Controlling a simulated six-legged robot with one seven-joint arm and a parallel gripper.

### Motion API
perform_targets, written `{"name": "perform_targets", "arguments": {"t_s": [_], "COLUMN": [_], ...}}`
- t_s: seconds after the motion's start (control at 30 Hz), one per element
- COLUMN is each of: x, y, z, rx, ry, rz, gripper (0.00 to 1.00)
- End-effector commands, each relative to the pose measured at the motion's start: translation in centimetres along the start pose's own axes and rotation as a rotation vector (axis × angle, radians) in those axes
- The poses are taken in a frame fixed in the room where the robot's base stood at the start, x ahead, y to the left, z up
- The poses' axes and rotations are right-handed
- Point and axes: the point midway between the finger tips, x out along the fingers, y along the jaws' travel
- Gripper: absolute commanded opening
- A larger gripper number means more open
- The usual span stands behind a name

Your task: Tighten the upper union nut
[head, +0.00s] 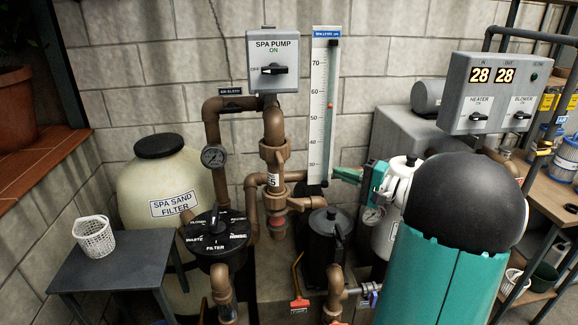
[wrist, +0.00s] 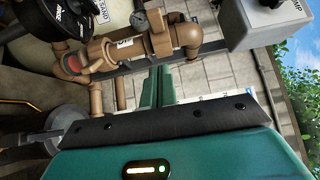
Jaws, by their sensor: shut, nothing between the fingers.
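The upper union nut (head: 273,151) is a brown ring on the upright brown pipe below the spa pump box. It also shows in the wrist view (wrist: 160,42), where the pipe runs sideways. A white tag marked 5 (head: 272,180) sits below it, above a lower brown nut (head: 275,203) with red beneath. My gripper (head: 338,173) has its teal fingers pointing left, to the right of the pipe and slightly lower than the upper nut. In the wrist view the fingers (wrist: 159,74) are together and empty, apart from the nut.
The spa pump switch box (head: 273,60) is above the pipe. A white level gauge (head: 323,110) stands just behind my fingertips. A black multiport valve (head: 217,232) and pressure gauge (head: 214,156) are left. A dark lidded strainer pot (head: 330,225) stands below my gripper.

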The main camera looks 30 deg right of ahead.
Motion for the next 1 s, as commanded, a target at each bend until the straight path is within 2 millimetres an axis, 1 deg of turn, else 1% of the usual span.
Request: {"name": "perform_targets", "arguments": {"t_s": [0.03, 0.13, 0.27, 0.47, 0.7, 0.9, 1.0], "x": [-0.4, -0.5, 0.7, 4.3, 9.1, 11.2, 11.8], "y": [0.1, 0.2, 0.2, 0.2, 0.2, 0.2, 0.2], "z": [-0.1, -0.1, -0.2, -0.2, -0.2, 1.8, 2.3], "rx": [-0.012, -0.021, -0.021, -0.019, -0.019, -0.018, -0.018], "ry": [-0.005, -0.009, -0.004, -0.003, -0.005, -0.005, -0.004], "rz": [0.002, 0.006, 0.006, 0.005, 0.005, 0.005, 0.005], "gripper": [0.0, 0.0, 0.0, 0.0, 0.0, 0.0, 0.0]}}
